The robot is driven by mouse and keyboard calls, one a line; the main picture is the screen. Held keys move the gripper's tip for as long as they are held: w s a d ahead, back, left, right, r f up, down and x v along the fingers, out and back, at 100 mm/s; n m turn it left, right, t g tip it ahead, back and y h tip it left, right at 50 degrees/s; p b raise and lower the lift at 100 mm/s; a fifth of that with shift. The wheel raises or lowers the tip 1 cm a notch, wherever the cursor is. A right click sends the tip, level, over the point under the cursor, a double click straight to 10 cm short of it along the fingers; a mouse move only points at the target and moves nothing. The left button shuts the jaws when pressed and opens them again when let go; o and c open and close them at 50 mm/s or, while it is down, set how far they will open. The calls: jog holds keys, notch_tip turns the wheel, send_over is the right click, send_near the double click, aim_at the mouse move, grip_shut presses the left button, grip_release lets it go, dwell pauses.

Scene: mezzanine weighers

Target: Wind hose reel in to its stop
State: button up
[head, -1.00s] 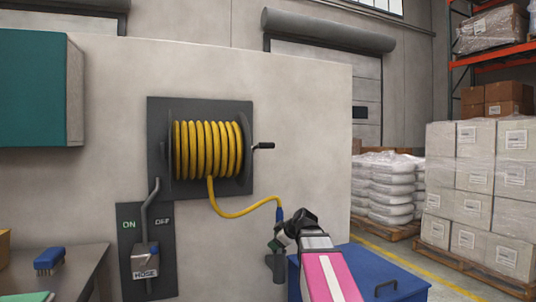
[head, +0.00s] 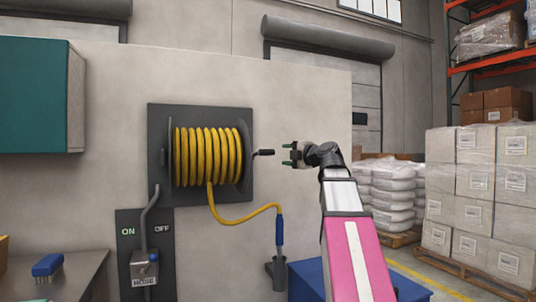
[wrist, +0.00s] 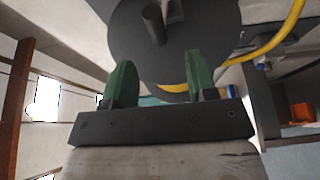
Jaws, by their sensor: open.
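The hose reel (head: 208,155) is mounted on a dark plate on the wall, wound with yellow hose. Its crank handle (head: 264,152) sticks out to the right; the handle's dark grip also shows in the wrist view (wrist: 154,24). A length of yellow hose hangs from the reel to a blue nozzle (head: 279,230) standing in a dark holder (head: 277,268). My gripper (head: 287,154) is open and empty, just right of the crank handle and apart from it. In the wrist view its green fingers (wrist: 157,85) point toward the reel's dark side disc.
A hose lever panel (head: 146,255) marked ON and OFF is below the reel. A bench with a blue brush (head: 47,265) is at lower left. A blue box (head: 305,282) stands below my arm. Wrapped pallets (head: 480,195) stand at right.

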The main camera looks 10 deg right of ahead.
aim_at(271, 152)
jog(key=x, duration=1)
jog(key=shift+w+a+r, duration=0.25)
jog(key=shift+r, duration=0.05)
grip_shut()
jog(key=shift+s+f, duration=0.1)
jog(key=shift+f, duration=0.55)
